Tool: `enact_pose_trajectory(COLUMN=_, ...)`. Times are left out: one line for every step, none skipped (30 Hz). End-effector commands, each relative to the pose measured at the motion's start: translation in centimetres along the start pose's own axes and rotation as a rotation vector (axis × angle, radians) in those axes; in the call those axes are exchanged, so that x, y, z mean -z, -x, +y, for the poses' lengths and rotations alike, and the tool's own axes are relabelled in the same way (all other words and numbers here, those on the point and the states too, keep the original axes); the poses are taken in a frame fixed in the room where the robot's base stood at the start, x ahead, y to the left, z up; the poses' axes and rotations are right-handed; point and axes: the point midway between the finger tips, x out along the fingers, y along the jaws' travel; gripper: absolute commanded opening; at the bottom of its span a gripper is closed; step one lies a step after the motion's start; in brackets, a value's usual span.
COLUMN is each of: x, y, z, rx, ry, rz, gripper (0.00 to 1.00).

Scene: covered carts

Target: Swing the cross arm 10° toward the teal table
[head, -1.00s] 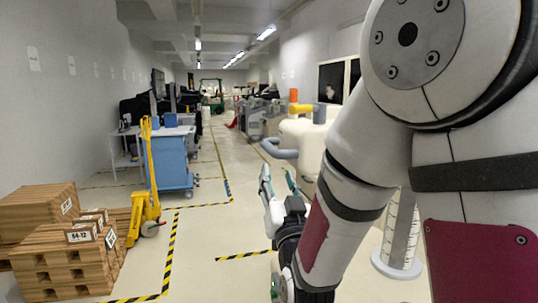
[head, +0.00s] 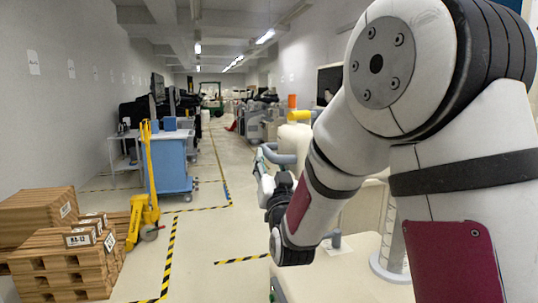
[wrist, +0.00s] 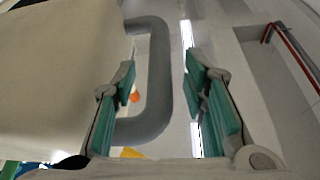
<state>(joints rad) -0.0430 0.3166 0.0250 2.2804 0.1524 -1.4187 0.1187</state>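My gripper (head: 265,158) is left of my arm in the head view, pointing away. In the wrist view its two teal-padded fingers (wrist: 160,68) stand apart with nothing held between them. A bent grey pipe (wrist: 160,45) shows beyond the gap; I cannot tell any contact. I cannot pick out the cross arm for certain. A pale upright post with marks (head: 391,235) stands on a round base, partly behind my arm. A short grey piece (head: 336,240) shows left of it. No teal table is clearly identifiable; a blue cart (head: 171,165) stands further off.
A yellow pallet truck (head: 147,190) and stacked wooden pallets (head: 62,262) are at the left. Yellow-black tape (head: 171,250) marks the floor. A cream covered body (wrist: 55,80) fills the wrist view's left. The middle aisle is clear.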

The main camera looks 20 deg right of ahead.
Motion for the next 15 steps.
enact_pose_trajectory(x=0.1, y=-0.5, z=0.0, rx=0.0, ry=0.0, rz=0.001, gripper=0.4)
enact_pose_trajectory(x=0.1, y=-0.8, z=0.0, rx=-0.001, ry=0.0, rz=0.001, gripper=0.4)
enact_pose_trajectory(x=0.1, y=-1.1, z=0.0, rx=-0.001, ry=0.0, rz=0.0, gripper=0.4)
enact_pose_trajectory(x=0.1, y=-1.4, z=0.0, rx=-0.001, ry=0.0, rz=0.001, gripper=0.4)
enact_pose_trajectory(x=0.1, y=-1.6, z=0.0, rx=-0.001, ry=0.0, rz=0.001, gripper=0.4)
enact_pose_trajectory(x=0.0, y=-1.9, z=0.1, rx=-0.001, ry=0.0, rz=0.001, gripper=0.4)
enact_pose_trajectory(x=0.0, y=-2.0, z=0.1, rx=-0.001, ry=0.0, rz=0.0, gripper=0.4)
enact_pose_trajectory(x=0.0, y=-2.2, z=0.1, rx=-0.001, ry=0.0, rz=0.0, gripper=0.4)
enact_pose_trajectory(x=0.0, y=-2.4, z=0.1, rx=-0.001, ry=0.0, rz=0.0, gripper=0.4)
enact_pose_trajectory(x=0.0, y=-2.6, z=0.1, rx=-0.001, ry=0.0, rz=0.0, gripper=0.4)
enact_pose_trajectory(x=0.0, y=-2.7, z=0.1, rx=-0.001, ry=0.0, rz=0.0, gripper=0.4)
enact_pose_trajectory(x=0.0, y=-2.8, z=0.1, rx=-0.001, ry=0.0, rz=0.0, gripper=0.4)
enact_pose_trajectory(x=0.0, y=-2.9, z=0.1, rx=-0.001, ry=0.0, rz=0.0, gripper=0.4)
enact_pose_trajectory(x=0.0, y=-2.9, z=0.1, rx=-0.001, ry=0.0, rz=0.0, gripper=0.4)
enact_pose_trajectory(x=0.0, y=-3.0, z=0.1, rx=-0.001, ry=0.0, rz=0.001, gripper=0.4)
